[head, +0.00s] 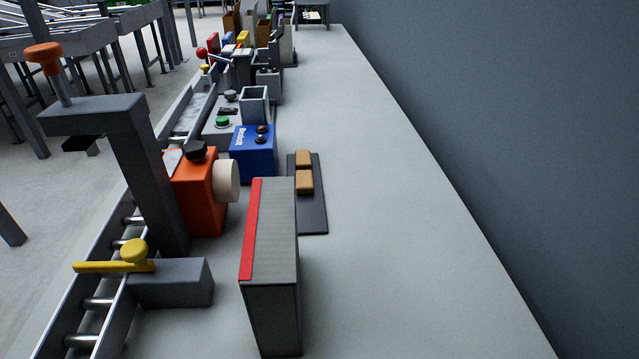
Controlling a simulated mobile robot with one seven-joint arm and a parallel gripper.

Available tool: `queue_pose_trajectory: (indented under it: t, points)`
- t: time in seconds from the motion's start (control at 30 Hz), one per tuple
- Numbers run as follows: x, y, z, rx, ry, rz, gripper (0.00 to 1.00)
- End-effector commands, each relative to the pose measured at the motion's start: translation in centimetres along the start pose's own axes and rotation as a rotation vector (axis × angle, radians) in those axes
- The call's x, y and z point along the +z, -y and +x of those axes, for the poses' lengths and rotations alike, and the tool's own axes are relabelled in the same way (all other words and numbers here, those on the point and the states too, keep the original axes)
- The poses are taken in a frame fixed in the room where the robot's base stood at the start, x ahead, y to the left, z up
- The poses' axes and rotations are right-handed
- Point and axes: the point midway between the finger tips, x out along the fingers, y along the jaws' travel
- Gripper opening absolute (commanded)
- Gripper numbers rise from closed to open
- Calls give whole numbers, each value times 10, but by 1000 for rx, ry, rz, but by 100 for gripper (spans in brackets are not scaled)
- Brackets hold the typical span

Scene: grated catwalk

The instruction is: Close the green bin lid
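I cannot make out a green bin or its lid with certainty. Several small coloured boxes, with brown (262,30), blue (227,40) and yellow (243,37) ones among them, stand at the far end of the long grey surface, too small to show any lid clearly. The only clear green is a round button (222,121) on a grey box at mid-distance. My gripper is not in view.
A tall grey box with a red stripe (272,240) stands nearest. Beside it are an orange box (198,195), a blue box (253,152) and a dark tray (315,214). A grey post with an orange knob (43,58) rises at left. The surface's right side is clear up to the wall (520,130).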

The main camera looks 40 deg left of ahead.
Motion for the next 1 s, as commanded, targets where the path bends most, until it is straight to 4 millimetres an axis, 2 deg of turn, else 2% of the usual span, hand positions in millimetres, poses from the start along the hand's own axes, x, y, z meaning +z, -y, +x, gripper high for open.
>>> queue_pose_trajectory:
  t: [0.07, 0.23, 1.0]
  points:
    - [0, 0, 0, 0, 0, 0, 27]
    - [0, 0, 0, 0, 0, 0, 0]
    - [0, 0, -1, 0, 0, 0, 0]
